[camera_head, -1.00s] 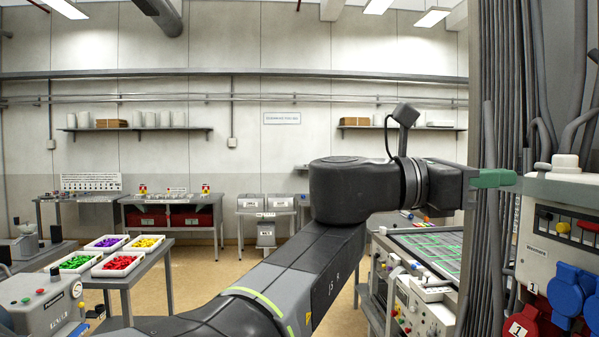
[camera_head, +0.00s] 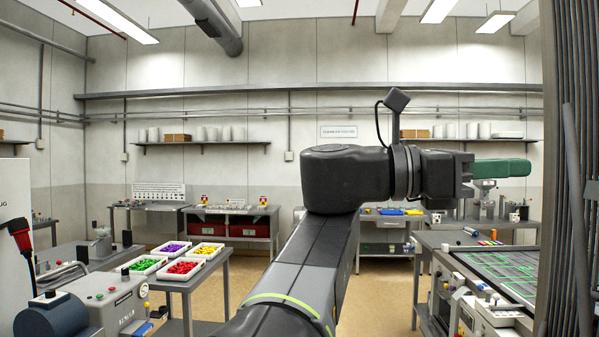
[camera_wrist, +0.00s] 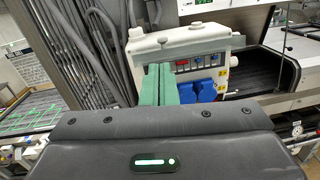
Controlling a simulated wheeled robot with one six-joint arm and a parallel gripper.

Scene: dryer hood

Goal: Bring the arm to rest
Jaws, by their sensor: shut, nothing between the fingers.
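My arm reaches up and forward in the head view and bends to the right at the elbow. My gripper (camera_head: 502,168) has green fingers and points right, held in the air above the level of the benches. In the wrist view my gripper (camera_wrist: 158,86) shows its two green fingers side by side, closed together with nothing between them. Behind the fingertips in that view is a pale control box (camera_wrist: 150,55) with blue sockets; the fingers overlap it in the picture, and I cannot tell the gap.
A bench with a dark green-lined panel (camera_head: 510,272) stands at the right below my gripper. Dark vertical conduits (camera_head: 568,200) rise at the right edge. A table with trays of coloured parts (camera_head: 183,268) stands left. Floor (camera_head: 385,295) shows between them.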

